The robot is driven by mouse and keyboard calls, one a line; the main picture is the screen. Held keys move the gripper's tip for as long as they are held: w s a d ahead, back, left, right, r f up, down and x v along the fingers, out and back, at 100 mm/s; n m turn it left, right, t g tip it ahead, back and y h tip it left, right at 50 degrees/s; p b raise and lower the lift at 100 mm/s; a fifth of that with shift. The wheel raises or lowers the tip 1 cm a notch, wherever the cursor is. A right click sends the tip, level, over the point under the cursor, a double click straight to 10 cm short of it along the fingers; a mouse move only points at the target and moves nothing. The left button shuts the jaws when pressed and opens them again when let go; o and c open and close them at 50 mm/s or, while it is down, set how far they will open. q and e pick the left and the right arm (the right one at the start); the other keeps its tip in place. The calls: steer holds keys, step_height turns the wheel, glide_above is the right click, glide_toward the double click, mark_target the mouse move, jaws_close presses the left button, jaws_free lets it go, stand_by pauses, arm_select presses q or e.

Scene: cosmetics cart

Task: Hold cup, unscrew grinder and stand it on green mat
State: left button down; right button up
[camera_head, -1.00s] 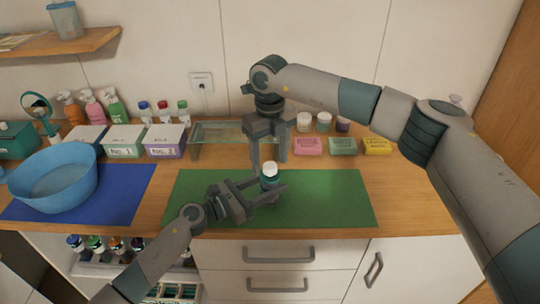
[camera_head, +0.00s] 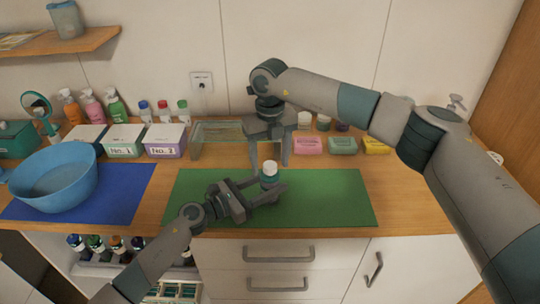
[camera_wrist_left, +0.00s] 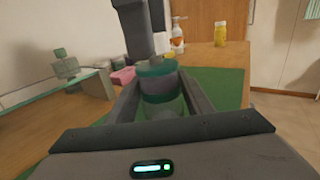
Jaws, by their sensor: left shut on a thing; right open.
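A small jar-like grinder and cup (camera_head: 269,181) with a white top and teal body stands upright over the green mat (camera_head: 335,200). My left gripper (camera_head: 267,190) is shut around its lower body from the left. In the left wrist view, the teal and grey body (camera_wrist_left: 158,82) sits between the two fingers. My right gripper (camera_head: 270,160) points down from above with its fingers apart. Its fingertips appear just behind or above the white top, and I cannot tell whether they straddle it. The right gripper hides part of the top in the left wrist view.
A blue bowl (camera_head: 52,178) stands on a blue mat (camera_head: 125,190) at left. Labelled boxes (camera_head: 124,141), a glass stand (camera_head: 218,140) and soap bars (camera_head: 308,146) line the back. The mat's right part is clear.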

mark_target(270, 176)
steer(key=shift+f, duration=2.95)
steer(key=c, duration=1.1)
steer(key=n, duration=0.6)
steer(key=shift+n, duration=0.4)
steer(key=o, duration=1.2)
